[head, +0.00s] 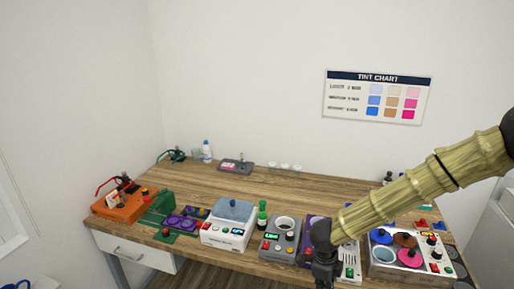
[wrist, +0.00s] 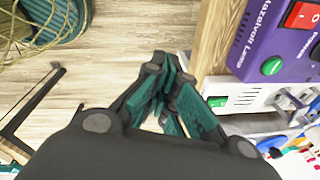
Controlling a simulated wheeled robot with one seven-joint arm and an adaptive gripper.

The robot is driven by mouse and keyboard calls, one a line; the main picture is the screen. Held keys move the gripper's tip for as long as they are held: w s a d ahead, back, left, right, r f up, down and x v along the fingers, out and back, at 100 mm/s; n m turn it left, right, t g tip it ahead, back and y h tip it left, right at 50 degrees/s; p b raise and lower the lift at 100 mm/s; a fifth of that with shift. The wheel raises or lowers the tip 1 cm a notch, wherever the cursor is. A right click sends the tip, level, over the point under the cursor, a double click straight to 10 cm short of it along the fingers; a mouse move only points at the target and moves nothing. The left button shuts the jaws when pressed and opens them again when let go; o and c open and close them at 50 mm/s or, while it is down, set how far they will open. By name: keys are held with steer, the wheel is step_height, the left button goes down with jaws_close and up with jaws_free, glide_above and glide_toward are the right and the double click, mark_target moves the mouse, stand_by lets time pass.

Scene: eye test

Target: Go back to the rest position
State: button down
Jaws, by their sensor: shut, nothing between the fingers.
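My gripper (head: 324,268) hangs at the lower middle of the head view, at the end of my arm. It covers part of a purple device (head: 309,228) near the table's front edge. In the wrist view, my gripper (wrist: 172,78) has its teal-padded fingers together, with nothing held between them. Below the fingertips the wrist view shows pale wooden floor. The purple device (wrist: 275,45) and a white device with a green switch lie to the right of the fingers, apart from them.
The wooden table (head: 300,187) carries several devices along its front, including an orange one (head: 119,204), a white one with a blue-grey lid (head: 228,229) and a tray with coloured discs (head: 408,268). A basket (wrist: 58,18) shows at the wrist view's upper left. The table's middle is mostly clear.

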steer(key=s+d+f+n+t+h+b, duration=0.1)
steer(key=s+f+n+b, duration=0.1)
steer(key=s+f+n, duration=0.35)
steer(key=s+d+f+n+b, duration=0.1)
steer(key=s+f+n, duration=0.1)
steer(key=f, duration=0.6)
steer(key=s+f+n+y+b, duration=0.1)
steer(key=s+f+n+b, duration=0.1)
steer(key=s+f+n, duration=0.3)
steer(key=s+f+n+g+b, duration=0.1)
steer(key=s+f+n, duration=0.4)
steer(key=s, duration=0.7)
steer(key=s+f+n+y+b, duration=0.1)
steer(key=s+f+n+b, duration=0.2)
steer(key=s, duration=0.6)
steer(key=f+n, duration=0.2)
steer(key=n, duration=0.1)
steer(key=shift+s+a+y, duration=0.15)
steer(key=shift+y, duration=0.15)
